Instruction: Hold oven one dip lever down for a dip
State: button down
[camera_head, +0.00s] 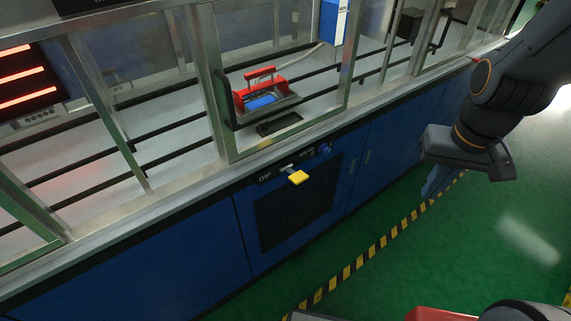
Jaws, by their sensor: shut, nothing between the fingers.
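The dip lever (299,178) has a yellow grip and sticks out from the front of the blue cabinet, beside a "DIP" label (265,178) and above a dark vented panel (295,208). My gripper (468,152) is dark grey and hangs at the right, well apart from the lever, over the floor side of the cabinet. It is shut and empty. Its fingertips are hard to make out from this angle. Behind the glass above the lever sits a red-handled holder (262,78) with a blue piece in it.
A blue knob (325,148) sits right of the lever. A metal-framed glass enclosure (212,85) with black rails stands on the cabinet. Glowing red heater bars (25,75) show at the left. Green floor (430,240) with yellow-black tape (375,250) lies open in front.

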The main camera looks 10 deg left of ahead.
notch_tip(320, 180, up, 2)
jog(key=r+n+y+b, duration=0.1)
jog(key=n+y+b, duration=0.1)
jog(key=n, duration=0.8)
send_over(300, 177)
jog(key=s+d, duration=0.1)
jog(key=shift+d+f, duration=0.1)
jog(key=shift+f, duration=0.15)
jog(key=shift+f, duration=0.1)
jog(key=p+x, duration=0.1)
jog(key=x, duration=0.3)
jog(key=d+p+x, duration=0.1)
jog(key=x, duration=0.3)
jog(key=p+x, duration=0.1)
jog(key=x, duration=0.4)
jog(key=shift+s+d+f, duration=0.2)
jog(key=shift+s+f, duration=0.05)
jog(key=shift+s, duration=0.15)
jog(key=shift+f, duration=0.2)
jog(key=shift+s+d, duration=0.1)
